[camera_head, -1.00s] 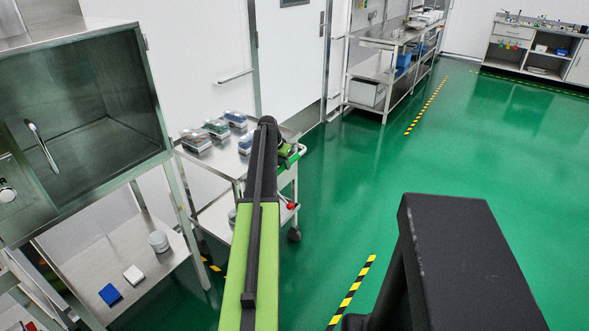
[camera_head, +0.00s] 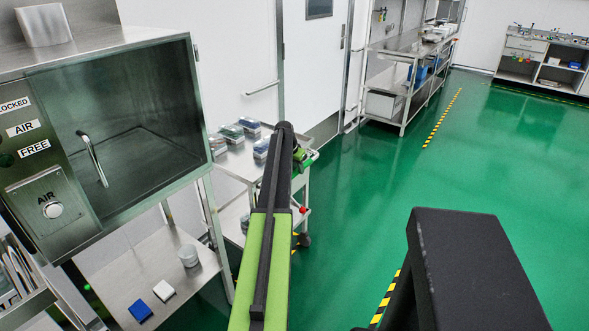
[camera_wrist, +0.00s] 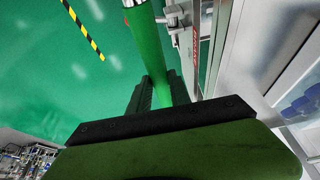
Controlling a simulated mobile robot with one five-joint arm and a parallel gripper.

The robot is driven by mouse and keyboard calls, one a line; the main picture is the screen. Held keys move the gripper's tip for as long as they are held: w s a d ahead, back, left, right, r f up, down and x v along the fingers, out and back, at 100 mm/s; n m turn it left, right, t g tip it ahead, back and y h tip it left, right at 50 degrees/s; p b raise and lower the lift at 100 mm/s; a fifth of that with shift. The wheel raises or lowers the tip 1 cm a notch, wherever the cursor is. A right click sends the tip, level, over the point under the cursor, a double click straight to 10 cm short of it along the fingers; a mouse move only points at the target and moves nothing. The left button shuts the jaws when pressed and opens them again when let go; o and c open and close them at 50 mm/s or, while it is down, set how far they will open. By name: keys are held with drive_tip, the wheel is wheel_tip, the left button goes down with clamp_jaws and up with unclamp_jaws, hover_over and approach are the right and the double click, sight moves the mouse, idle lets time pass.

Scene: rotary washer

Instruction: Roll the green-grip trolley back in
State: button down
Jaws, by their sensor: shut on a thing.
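The trolley (camera_head: 240,160) is a steel cart with a green grip, standing beside the washer cabinet and against the white wall. Its green grip (camera_head: 311,158) is at the right end, partly hidden by my arm. In the wrist view the green grip (camera_wrist: 150,45) runs as a bar between the dark fingers. My gripper (camera_wrist: 165,95) is shut on that grip; in the head view my gripper (camera_head: 299,155) is at the trolley's right end. Several clear boxes with coloured contents (camera_head: 250,126) sit on the trolley's top shelf. A red knob (camera_head: 303,210) shows on its lower part.
The steel washer cabinet (camera_head: 195,110) with a glass front stands at left. Below it a shelf (camera_head: 125,275) holds a jar and blocks. A steel rack (camera_head: 385,105) stands farther along the wall.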

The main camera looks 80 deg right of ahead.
drive_tip(key=c, duration=1.2)
unclamp_jaws()
drive_tip(key=p+v, duration=1.6)
drive_tip(key=v, duration=0.1)
drive_tip(key=shift+w+a+r, duration=0.1)
drive_tip(key=shift+a+r, duration=0.05)
